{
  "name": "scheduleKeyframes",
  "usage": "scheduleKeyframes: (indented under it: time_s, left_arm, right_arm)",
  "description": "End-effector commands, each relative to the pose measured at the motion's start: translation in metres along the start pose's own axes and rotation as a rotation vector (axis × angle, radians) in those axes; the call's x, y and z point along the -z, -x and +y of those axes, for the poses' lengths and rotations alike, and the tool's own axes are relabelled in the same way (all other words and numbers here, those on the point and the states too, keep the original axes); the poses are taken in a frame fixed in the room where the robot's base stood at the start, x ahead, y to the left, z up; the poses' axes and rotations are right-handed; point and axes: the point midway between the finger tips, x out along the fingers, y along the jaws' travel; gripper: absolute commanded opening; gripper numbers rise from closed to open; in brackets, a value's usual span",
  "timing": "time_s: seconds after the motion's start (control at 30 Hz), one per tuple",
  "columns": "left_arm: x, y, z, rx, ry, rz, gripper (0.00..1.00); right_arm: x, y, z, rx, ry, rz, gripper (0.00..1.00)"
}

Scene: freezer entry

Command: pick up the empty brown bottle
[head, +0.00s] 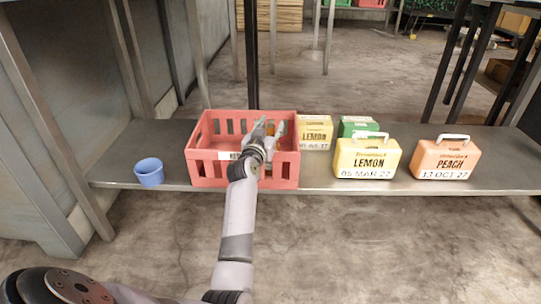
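A red crate (205,160) stands on the metal shelf, left of the middle in the head view. My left gripper (270,128) reaches over its front wall into the right part of the crate. Its two fingers look spread apart. A small orange-brown patch shows between and behind the fingers; I cannot tell whether it is a brown bottle. My gripper and the crate walls hide most of the crate's contents, and no whole brown bottle shows. My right gripper is not in view.
A blue cup (149,173) stands left of the crate on the shelf (320,178). To the right are yellow lemon boxes (367,158) (315,131), a green box (358,126) and an orange peach box (446,159). Table legs rise behind.

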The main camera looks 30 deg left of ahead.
Motion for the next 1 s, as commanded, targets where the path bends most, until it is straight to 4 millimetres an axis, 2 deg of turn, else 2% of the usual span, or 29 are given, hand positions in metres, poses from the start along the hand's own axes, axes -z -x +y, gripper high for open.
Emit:
scheduleKeyframes:
  time_s: [0.07, 0.5, 0.83, 1.0]
  left_arm:
    - [0.0, 0.0, 0.0, 0.0, 0.0, 0.0, 0.3]
    - [0.0, 0.0, 0.0, 0.0, 0.0, 0.0, 0.0]
    - [0.002, 0.0, 0.0, 0.0, 0.0, 0.001, 0.0]
    - [0.017, 0.0, 0.0, 0.001, -0.001, 0.002, 0.0]
  right_arm:
    - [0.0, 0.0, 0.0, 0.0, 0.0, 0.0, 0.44]
    - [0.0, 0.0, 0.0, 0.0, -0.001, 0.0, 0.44]
    - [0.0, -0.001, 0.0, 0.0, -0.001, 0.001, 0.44]
    - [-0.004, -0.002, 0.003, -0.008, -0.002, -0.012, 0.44]
